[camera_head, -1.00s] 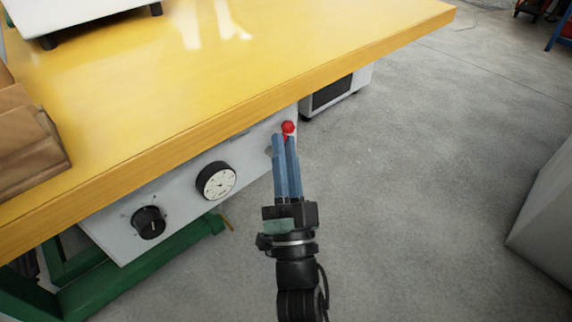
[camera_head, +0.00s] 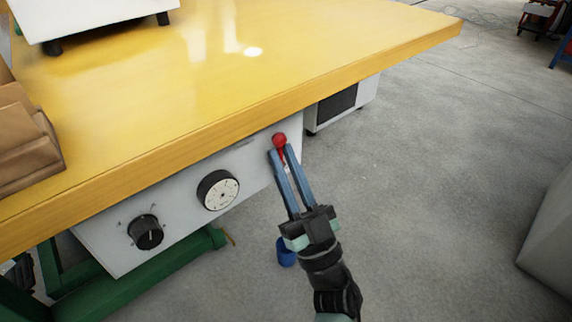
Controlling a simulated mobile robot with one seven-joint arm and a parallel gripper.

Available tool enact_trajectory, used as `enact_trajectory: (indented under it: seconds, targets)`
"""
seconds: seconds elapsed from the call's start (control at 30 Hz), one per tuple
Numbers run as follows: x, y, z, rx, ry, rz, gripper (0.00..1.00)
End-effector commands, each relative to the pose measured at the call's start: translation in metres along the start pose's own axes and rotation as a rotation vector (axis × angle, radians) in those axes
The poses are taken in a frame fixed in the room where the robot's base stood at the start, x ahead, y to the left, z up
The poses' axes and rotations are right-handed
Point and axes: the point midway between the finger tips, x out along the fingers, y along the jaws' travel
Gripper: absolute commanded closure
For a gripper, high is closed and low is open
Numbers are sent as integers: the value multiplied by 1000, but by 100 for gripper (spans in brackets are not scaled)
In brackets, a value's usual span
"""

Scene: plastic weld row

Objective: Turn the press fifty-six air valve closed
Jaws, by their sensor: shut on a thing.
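The air valve shows as a red lever with a round red knob (camera_head: 280,140) at the right end of the white control panel (camera_head: 185,226) under the table. The knob sits at the top, with a short red stem below it. My gripper (camera_head: 280,154) reaches up from the lower right, and its two blue fingers are shut on the red lever just below the knob. The fingers hide part of the lever and its mount. The panel also carries a round dial gauge (camera_head: 218,190) and a black rotary knob (camera_head: 146,232).
The yellow tabletop (camera_head: 250,75) overhangs the panel closely. A white box with a dark front (camera_head: 340,103) is under the table behind the lever. Green table legs (camera_head: 150,272) are at lower left. A blue object (camera_head: 286,253) shows beside my wrist.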

Motion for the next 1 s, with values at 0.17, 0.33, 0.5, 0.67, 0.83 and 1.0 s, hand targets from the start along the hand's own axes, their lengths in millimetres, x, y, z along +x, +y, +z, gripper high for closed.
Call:
enact_trajectory:
  seconds: [0.17,0.33,0.5,0.67,0.83,1.0]
  targets:
    - [4,2,-6,-9,16,-3,100]
    - [4,1,-6,-8,16,-4,100]
    - [4,1,-6,-8,16,-4,66]
    - [3,0,-4,-5,10,-4,54]
    - [1,0,-2,-4,7,-4,54]
    - [-10,0,-2,-2,2,-3,54]
